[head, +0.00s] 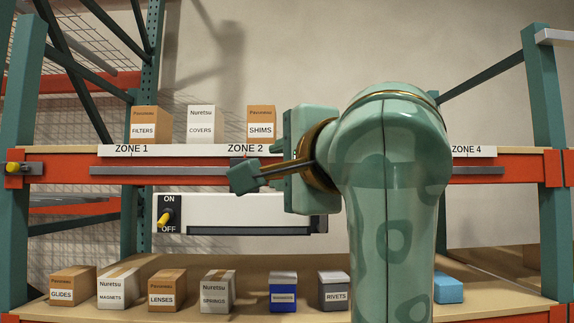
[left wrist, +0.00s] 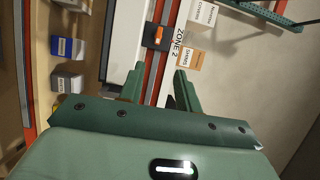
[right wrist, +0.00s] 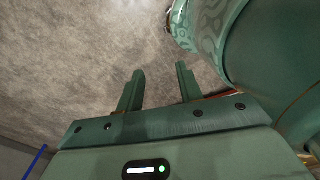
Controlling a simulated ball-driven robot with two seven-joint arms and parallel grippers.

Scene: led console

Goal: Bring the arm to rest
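My left gripper (head: 245,177) reaches leftward in front of the orange beam (head: 60,170), just below the ZONE 2 label (head: 245,149). Its fingers (left wrist: 158,70) stand apart with nothing between them. A dark block with an orange face (left wrist: 155,37) sits by the ZONE 2 label, beyond the fingertips; my gripper mostly hides it in the head view. My right gripper (right wrist: 160,72) is open and empty over bare grey floor; the head view does not show it. The white console (head: 250,208) has a yellow-tipped switch lever (head: 164,220) tilted toward OFF.
Boxes FILTERS (head: 150,124), COVERS (head: 201,124) and SHIMS (head: 261,124) stand on the upper shelf. Several boxes line the lower shelf (head: 390,310), with a blue block (head: 449,288) at right. A grey slotted rail (head: 120,171) runs along the beam. Green posts (head: 20,130) flank the rack.

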